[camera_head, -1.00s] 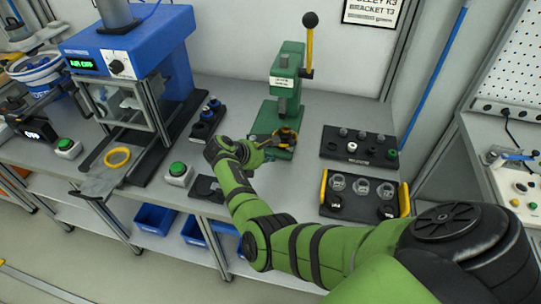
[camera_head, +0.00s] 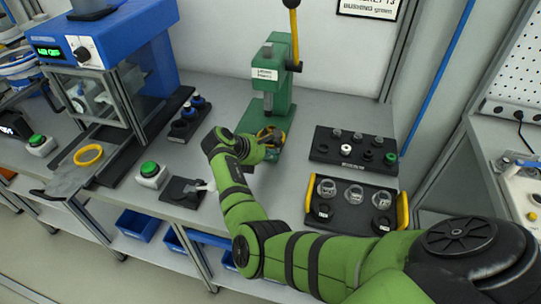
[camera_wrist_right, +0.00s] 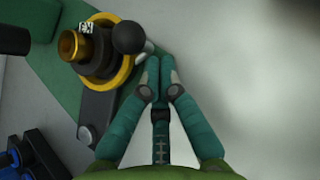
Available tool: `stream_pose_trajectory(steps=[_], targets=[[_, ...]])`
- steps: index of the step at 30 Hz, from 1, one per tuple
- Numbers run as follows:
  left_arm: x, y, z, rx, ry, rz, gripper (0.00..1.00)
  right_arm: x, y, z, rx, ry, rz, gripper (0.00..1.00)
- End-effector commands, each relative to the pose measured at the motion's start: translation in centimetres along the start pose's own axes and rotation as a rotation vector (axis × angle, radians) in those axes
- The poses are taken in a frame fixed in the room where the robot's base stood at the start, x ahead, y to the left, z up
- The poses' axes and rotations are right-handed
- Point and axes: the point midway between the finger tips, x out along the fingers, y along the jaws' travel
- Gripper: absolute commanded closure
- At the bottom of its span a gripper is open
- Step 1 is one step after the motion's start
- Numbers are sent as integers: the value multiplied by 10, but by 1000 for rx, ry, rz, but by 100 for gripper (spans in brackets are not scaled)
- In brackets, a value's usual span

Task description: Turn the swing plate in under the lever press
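The green lever press (camera_head: 271,75) stands at the back of the bench, its lever with a yellow grip (camera_head: 294,30) upright. The swing plate (camera_wrist_right: 97,112) is a grey arm at the press base, carrying a dark round holder with a yellow ring (camera_head: 270,135) and a black ball knob (camera_wrist_right: 129,37). A brass-coloured bushing (camera_wrist_right: 72,45) sits in the holder. Whether the holder is directly below the ram cannot be told. My right gripper (camera_wrist_right: 160,62) has its teal fingers together, just right of the knob, with nothing visible between them. My left gripper is not in view.
A black tray with small parts (camera_head: 350,149) and a rack with clear cups and yellow handles (camera_head: 352,200) stand right of the press. A blue press machine (camera_head: 100,45) and a green push button (camera_head: 149,169) stand left. A small black plate (camera_head: 180,194) lies at the front edge.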

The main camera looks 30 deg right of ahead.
Motion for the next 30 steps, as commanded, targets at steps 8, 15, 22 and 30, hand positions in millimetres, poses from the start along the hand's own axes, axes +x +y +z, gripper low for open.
stream_pose_trajectory(steps=[8, 15, 22, 30], targets=[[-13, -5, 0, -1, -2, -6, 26, -1, 1, 6, -14, -5, 14, 100], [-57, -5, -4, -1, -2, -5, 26, 6, 4, 19, -75, -7, 76, 100], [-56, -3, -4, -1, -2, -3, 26, 35, 16, 31, -93, -5, 99, 100], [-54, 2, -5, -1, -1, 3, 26, 39, 21, 36, -93, 0, 100, 100]])
